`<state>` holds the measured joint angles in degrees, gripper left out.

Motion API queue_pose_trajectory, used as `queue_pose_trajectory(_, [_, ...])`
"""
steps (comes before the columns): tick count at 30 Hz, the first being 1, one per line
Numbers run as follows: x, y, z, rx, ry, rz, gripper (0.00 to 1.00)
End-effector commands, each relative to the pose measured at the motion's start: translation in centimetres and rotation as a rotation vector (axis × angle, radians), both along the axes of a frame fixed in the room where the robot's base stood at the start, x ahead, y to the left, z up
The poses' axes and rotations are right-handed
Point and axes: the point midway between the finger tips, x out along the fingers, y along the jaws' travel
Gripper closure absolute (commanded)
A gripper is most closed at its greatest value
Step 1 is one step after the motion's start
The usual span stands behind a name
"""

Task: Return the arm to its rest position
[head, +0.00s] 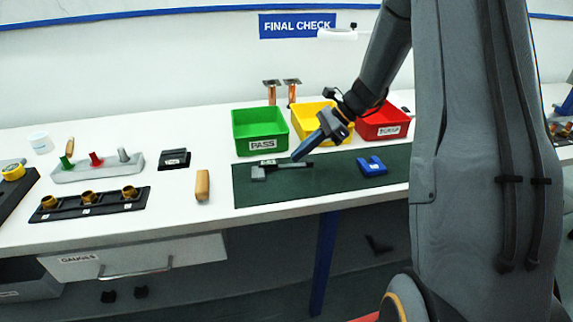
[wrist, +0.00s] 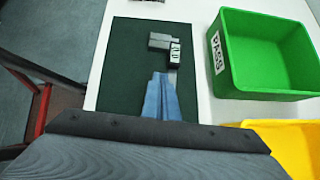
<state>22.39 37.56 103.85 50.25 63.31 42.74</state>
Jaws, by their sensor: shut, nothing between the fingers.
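My gripper (head: 297,157) is shut with nothing between its blue fingers. In the head view it points down and left, over the dark green mat (head: 245,194), in front of the yellow bin. In the wrist view my gripper's fingertips (wrist: 159,75) are close to a grey caliper-like tool (wrist: 160,40) with a dark labelled part. In the head view that tool (head: 260,172) lies on the mat, just left of and below the fingertips. I cannot tell whether the fingertips touch it. My arm reaches in from the upper right.
A green PASS bin (head: 260,145), a yellow bin (head: 338,136) and a red bin (head: 384,130) stand behind the mat. A blue U-shaped part (head: 371,166) lies on the mat's right. A wooden block (head: 202,185) and gauge racks (head: 90,203) are at left. Two copper-coloured posts stand behind.

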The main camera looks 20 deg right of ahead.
Motion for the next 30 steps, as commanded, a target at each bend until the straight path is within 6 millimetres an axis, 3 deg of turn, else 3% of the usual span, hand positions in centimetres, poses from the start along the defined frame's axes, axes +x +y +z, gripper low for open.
queue_pose_trajectory(3, [-0.1, -1.7, 1.5, 0.0, -0.002, -0.004, 1.0])
queue_pose_trajectory(9, [-0.4, -3.1, 3.0, 0.0, 0.0, -0.003, 1.0])
queue_pose_trajectory(17, [-1.1, -2.9, 3.3, -0.022, -0.009, 0.026, 1.0])
queue_pose_trajectory(20, [-3.2, -1.3, 2.7, -0.104, -0.042, 0.131, 1.0])
queue_pose_trajectory(23, [-6.9, 0.8, 1.7, -0.243, -0.113, 0.332, 1.0])
queue_pose_trajectory(30, [-16.9, 3.6, -0.1, -0.578, -0.378, 1.006, 1.0])
